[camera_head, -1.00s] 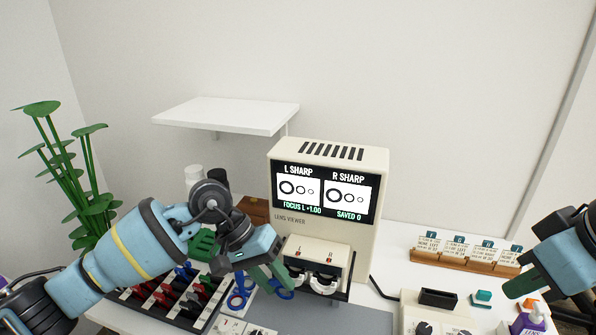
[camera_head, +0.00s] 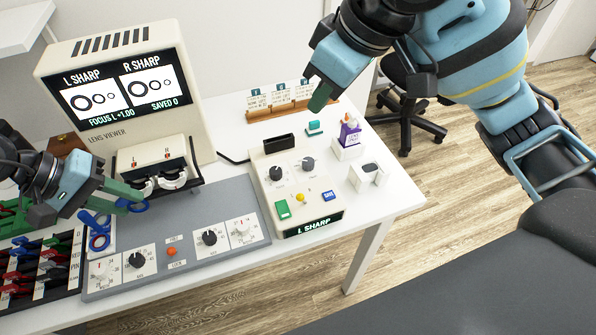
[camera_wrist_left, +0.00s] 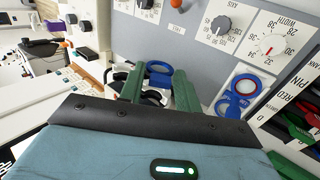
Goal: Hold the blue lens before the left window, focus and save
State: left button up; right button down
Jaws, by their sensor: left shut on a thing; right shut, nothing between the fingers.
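The lens viewer (camera_head: 190,115) stands at the left of the head view. Its screen (camera_head: 118,92) reads L SHARP, R SHARP, FOCUS L +1.00 and SAVED 0. My left gripper (camera_head: 128,200) is shut on a blue ring lens (camera_head: 138,207), just below and left of the left window (camera_head: 140,186); I cannot tell whether it lines up. In the left wrist view the held blue lens (camera_wrist_left: 160,67) shows between the green fingers. The control box (camera_head: 262,160) has a green button (camera_head: 282,209), a blue SAVE button (camera_head: 328,196) and a display (camera_head: 313,224) reading L SHARP. My right gripper (camera_head: 320,98) is shut and empty above the table's back.
More blue rings (camera_head: 98,240) lie on a white pad beside the held lens. A grey panel (camera_head: 195,200) with knobs fills the front. A rack of coloured tools (camera_head: 40,270) is at left.

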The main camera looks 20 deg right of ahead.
notch_tip(320, 180, down, 6)
jog(key=n+t+y, duration=0.1)
jog(key=n+y, duration=0.1)
jog(key=n, duration=0.2)
jog(key=n+t+y, duration=0.1)
jog(key=n+t, duration=0.1)
jog(key=n, duration=0.4)
send_over(335, 197)
jog(key=shift+f, duration=2.8)
jog(key=shift+f, duration=4.45)
jog(key=shift+f, duration=0.1)
jog(key=shift+f, duration=0.3)
